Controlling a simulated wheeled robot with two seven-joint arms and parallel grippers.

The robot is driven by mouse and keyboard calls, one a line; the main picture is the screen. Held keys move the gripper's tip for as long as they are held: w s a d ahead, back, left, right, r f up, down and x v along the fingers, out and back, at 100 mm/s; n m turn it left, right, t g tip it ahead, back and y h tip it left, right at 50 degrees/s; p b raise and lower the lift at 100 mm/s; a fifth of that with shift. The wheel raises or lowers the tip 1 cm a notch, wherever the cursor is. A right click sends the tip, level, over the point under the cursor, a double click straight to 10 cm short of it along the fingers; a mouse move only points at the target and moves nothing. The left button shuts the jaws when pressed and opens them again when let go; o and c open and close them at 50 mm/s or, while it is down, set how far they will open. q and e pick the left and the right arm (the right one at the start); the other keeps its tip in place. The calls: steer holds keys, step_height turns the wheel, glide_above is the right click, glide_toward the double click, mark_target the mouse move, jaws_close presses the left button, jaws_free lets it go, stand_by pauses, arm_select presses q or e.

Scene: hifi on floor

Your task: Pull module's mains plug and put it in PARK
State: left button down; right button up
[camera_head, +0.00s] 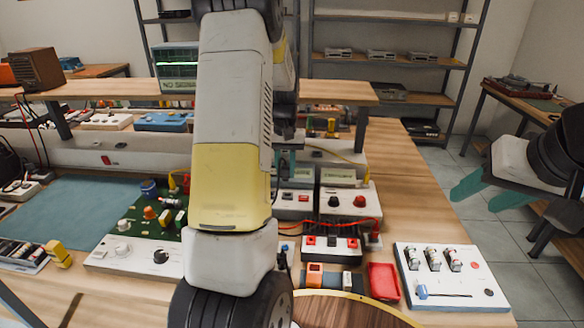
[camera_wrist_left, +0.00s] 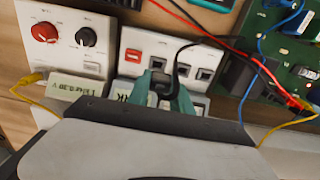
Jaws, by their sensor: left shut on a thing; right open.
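My left gripper (camera_wrist_left: 163,92) is shut on a black plug (camera_wrist_left: 160,78) with a black cord, in the left wrist view. The plug is at the lower edge of a white socket panel (camera_wrist_left: 133,52) with a red switch and several black sockets. I cannot tell whether the plug sits in a socket or just above. A label (camera_wrist_left: 120,92) beside the fingers is partly covered; its letters are not clear. In the head view my left arm hides most of that gripper and the plug. My right gripper (camera_head: 482,194) is open and empty at the right, away from the bench.
A white unit (camera_head: 348,204) with red and black knobs stands beside the socket panel. Red, yellow and blue leads cross nearby. A green circuit board (camera_head: 165,208), a red tray (camera_head: 383,281) and a white board with cylinders (camera_head: 450,276) lie on the bench. An overhead shelf (camera_head: 325,91) spans behind.

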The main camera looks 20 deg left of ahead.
mark_target(287, 180)
arm_select(q)
steer(key=shift+w+d+f, duration=0.2)
steer(key=shift+d, duration=0.05)
steer(key=shift+f, duration=2.2)
steer(key=shift+f, duration=0.95)
stand_by(0.3)
steer(key=c, duration=1.1)
jaws_free()
steer(key=shift+r, duration=6.4)
